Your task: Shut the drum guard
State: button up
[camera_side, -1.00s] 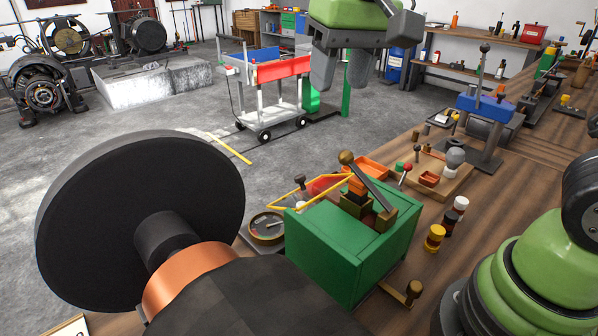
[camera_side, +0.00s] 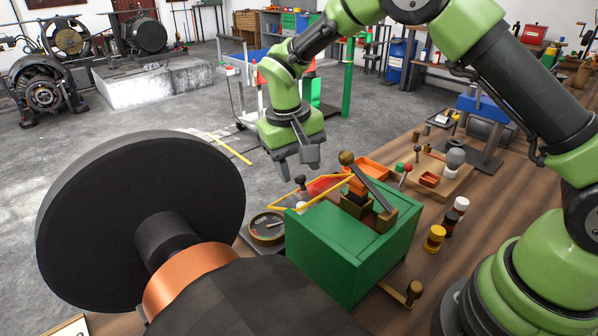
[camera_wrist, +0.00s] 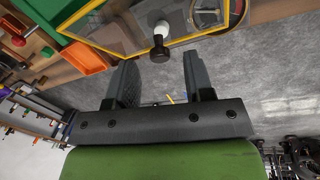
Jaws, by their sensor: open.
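The drum guard appears to be the yellow-framed clear panel (camera_side: 283,207) that sticks out from the top edge of the green box (camera_side: 345,242). Its frame also shows in the wrist view (camera_wrist: 122,52). A dark knob (camera_side: 300,180) on a white stem stands at the panel; in the wrist view the knob (camera_wrist: 159,49) is near the frame's edge. My gripper (camera_side: 297,162) is open and empty, above and beside the panel. In the wrist view its jaws (camera_wrist: 160,76) point toward the knob, apart from it. The guard's hinge is not clear.
A large black disc (camera_side: 120,215) on a copper-banded shaft stands at front left. A brass-knobbed lever (camera_side: 368,185) rises from the box top. A round gauge (camera_side: 267,228) lies left of the box.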

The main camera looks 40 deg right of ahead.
aim_at(298, 185)
jog(key=shift+d+f, duration=0.15)
jog(key=shift+f, duration=0.9)
jog(key=shift+c, duration=0.2)
grip_shut()
jog(key=shift+f+g, duration=0.15)
jog(key=shift+g, duration=0.15)
jog(key=shift+s+f+g, duration=0.1)
jog(key=shift+f+g, duration=0.75)
jog(key=shift+g, duration=0.25)
jog(key=shift+s+f+g, duration=0.2)
jog(key=shift+f+g, duration=0.25)
jog(key=shift+g, duration=0.3)
jog(key=shift+s+f+g, duration=0.15)
jog(key=shift+f+g, duration=0.3)
jog(key=shift+g, duration=0.3)
jog(key=shift+n, duration=0.3)
